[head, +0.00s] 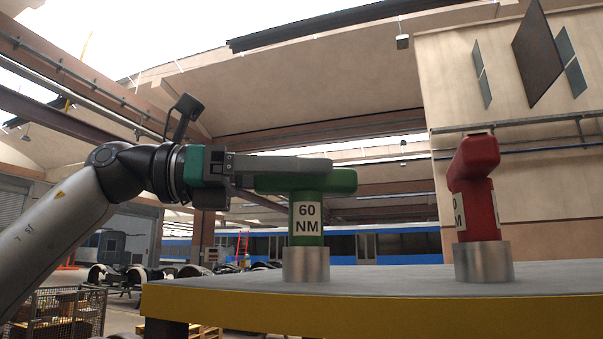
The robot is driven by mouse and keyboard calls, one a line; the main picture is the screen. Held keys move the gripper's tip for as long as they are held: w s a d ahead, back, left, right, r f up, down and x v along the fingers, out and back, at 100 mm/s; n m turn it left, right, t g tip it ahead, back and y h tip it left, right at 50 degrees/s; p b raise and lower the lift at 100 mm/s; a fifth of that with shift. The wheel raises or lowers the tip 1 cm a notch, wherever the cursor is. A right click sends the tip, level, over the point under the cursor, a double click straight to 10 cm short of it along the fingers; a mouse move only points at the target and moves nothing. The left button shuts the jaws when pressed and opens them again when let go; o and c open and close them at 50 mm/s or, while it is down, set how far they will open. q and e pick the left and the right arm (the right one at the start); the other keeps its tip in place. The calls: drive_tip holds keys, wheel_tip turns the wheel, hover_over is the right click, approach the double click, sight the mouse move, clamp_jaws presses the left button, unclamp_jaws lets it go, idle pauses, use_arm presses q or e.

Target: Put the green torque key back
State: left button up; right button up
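The green torque key (307,222) stands upright in the middle of the head view, with a white label reading 60 NM. Its lower end meets a short metal cylinder (306,264) on the table; how deep it sits in it is hidden. Its green handle (340,182) points sideways at the top. My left gripper (290,166) comes in from the left, its grey fingers level and along the handle. One finger overlaps the handle's upper edge; the other is mostly hidden, so I cannot tell whether they pinch it. My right gripper is not in view.
A red key (476,190) stands upright in another metal cylinder (483,262) to the right. Both are on the grey table (390,278) with a yellow front edge (400,315). The tabletop between them is clear. A wire crate (60,314) stands on the floor at lower left.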

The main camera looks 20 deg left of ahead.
use_arm(q)
drive_tip(key=shift+r, duration=0.3)
drive_tip(key=b+v, duration=0.1)
drive_tip(key=v, duration=1.1)
drive_tip(key=shift+f, duration=0.15)
drive_tip(key=shift+w, duration=0.1)
idle(0.8)
